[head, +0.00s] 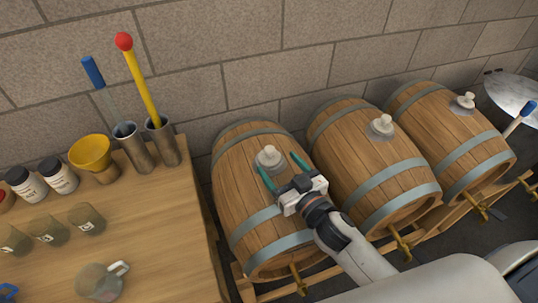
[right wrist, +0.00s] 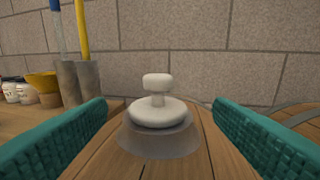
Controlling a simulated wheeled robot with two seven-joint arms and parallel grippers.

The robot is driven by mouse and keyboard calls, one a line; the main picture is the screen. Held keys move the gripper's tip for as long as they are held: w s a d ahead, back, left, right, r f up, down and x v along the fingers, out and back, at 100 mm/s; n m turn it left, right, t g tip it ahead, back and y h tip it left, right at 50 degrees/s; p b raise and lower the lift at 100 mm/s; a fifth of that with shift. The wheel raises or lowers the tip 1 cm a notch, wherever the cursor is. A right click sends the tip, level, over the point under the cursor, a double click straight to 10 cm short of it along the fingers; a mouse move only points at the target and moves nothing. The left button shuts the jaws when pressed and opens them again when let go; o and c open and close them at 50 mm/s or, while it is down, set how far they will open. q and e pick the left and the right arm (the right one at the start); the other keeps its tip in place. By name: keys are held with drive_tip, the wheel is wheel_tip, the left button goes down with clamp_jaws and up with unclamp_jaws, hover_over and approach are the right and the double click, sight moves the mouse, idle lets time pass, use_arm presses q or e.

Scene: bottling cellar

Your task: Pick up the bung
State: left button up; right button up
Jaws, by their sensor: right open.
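A pale bung (head: 268,156) with a round knob on top sits upright on the top of the leftmost barrel (head: 235,170). In the right wrist view the bung (right wrist: 157,108) is in the middle, on a grey ring (right wrist: 157,143). My right gripper (head: 282,168) is open, with its green fingers pointing at the bung. In the right wrist view the fingers are on either side of the picture, with the bung between and beyond them, apart from both. My left gripper is not in view.
Two more barrels, each with a pale bung (head: 381,124) (head: 466,100), stand to the right. A wooden table (head: 165,230) at left holds a yellow funnel (head: 90,152), jars, cups and metal holders with tall tools. A stone wall is behind.

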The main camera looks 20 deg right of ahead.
sight(271, 157)
drive_tip(key=shift+w+a, duration=0.1)
drive_tip(key=shift+w, duration=0.25)
drive_tip(key=p+x, duration=0.1)
drive_tip(key=x, duration=0.3)
drive_tip(key=shift+w+a+f, duration=0.2)
drive_tip(key=shift+w, duration=0.05)
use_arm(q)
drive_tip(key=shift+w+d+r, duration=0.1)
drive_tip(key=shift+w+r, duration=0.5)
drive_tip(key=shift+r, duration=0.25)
use_arm(e)
drive_tip(key=c, duration=1)
